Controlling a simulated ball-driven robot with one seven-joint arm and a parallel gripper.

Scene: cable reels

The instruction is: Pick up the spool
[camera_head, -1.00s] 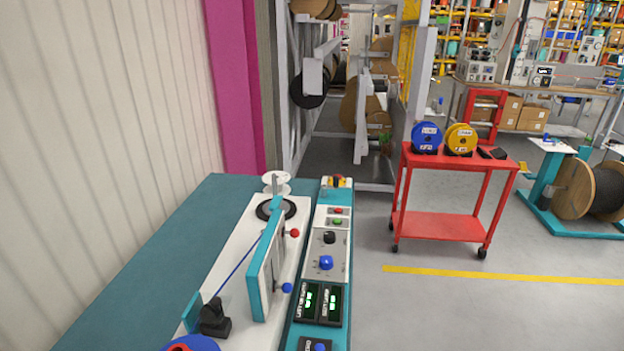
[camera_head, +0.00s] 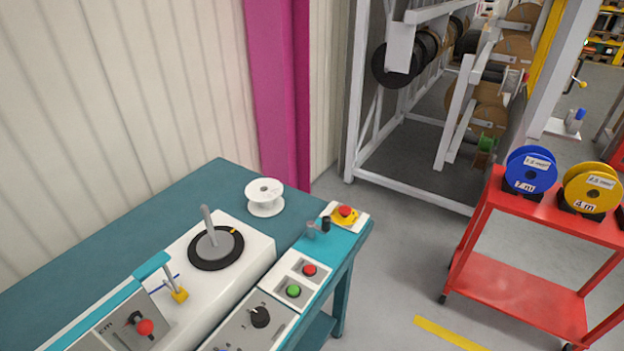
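A white spool (camera_head: 265,197) stands on the teal bench at its far end, behind the white winding machine. Its flanges face up and down, and it stands apart from the machine. A blue spool (camera_head: 530,170) labelled 7 m and a yellow spool (camera_head: 591,188) labelled 4 m stand upright side by side in black holders on the red cart at the right. My gripper is not in view.
The winding machine (camera_head: 244,262) has an upright grey spindle on a black disc, close to the white spool. A control panel (camera_head: 262,317) and a red emergency button (camera_head: 345,212) line the teal bench's (camera_head: 120,238) right side. The red cart (camera_head: 527,290) stands across open grey floor. A cable rack (camera_head: 423,150) stands behind.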

